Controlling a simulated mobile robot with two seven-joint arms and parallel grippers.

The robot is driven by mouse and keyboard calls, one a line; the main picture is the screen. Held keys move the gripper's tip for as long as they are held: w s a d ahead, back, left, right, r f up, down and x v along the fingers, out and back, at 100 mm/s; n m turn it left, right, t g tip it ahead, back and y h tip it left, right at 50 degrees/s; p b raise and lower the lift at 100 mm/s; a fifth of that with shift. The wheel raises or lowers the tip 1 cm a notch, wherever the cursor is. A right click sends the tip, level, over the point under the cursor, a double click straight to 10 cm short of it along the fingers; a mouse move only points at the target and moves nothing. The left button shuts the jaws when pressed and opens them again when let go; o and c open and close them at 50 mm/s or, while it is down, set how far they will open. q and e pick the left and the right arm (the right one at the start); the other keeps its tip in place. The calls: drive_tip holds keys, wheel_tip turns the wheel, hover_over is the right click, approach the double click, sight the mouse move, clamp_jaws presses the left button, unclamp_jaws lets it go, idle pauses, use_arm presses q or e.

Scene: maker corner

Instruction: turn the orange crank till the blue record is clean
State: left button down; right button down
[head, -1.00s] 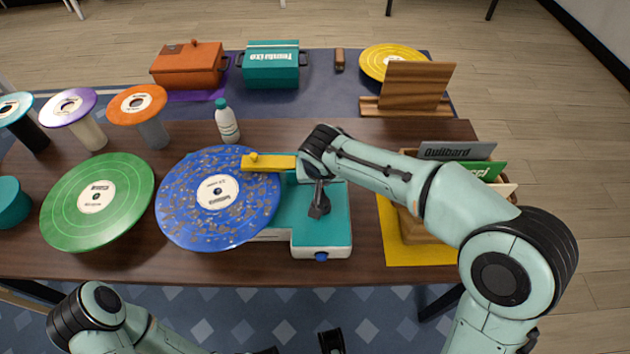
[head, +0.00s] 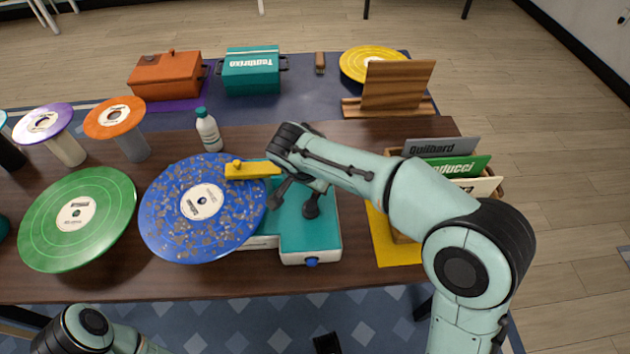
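The blue record (head: 165,213) lies on the teal and white cleaning machine (head: 312,240), its face covered with many brown-grey specks. A yellow arm (head: 262,169) reaches over the record's upper right edge. My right gripper (head: 296,203) is above the teal top, just right of the record, pointing down. Its two dark fingers are spread apart with nothing seen between them. I cannot make out the orange crank; my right arm covers part of the machine. My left gripper (head: 327,343) shows only a dark tip at the bottom edge, too cut off to read.
A green record (head: 110,215) lies left of the blue one. A white bottle (head: 208,132) stands behind it. Orange (head: 114,117) and purple-rimmed records sit on stands at left. A record crate (head: 400,232) is under my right arm. The front table strip is clear.

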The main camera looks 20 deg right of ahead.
sight(305, 209)
idle(0.5)
drive_tip(key=c, duration=1)
unclamp_jaws()
drive_tip(key=shift+c, duration=0.2)
drive_tip(key=p+v, duration=0.2)
drive_tip(key=v, duration=1.1)
drive_tip(key=shift+r+p, duration=0.2)
drive_tip(key=shift+p, duration=0.1)
drive_tip(key=shift+a, duration=0.1)
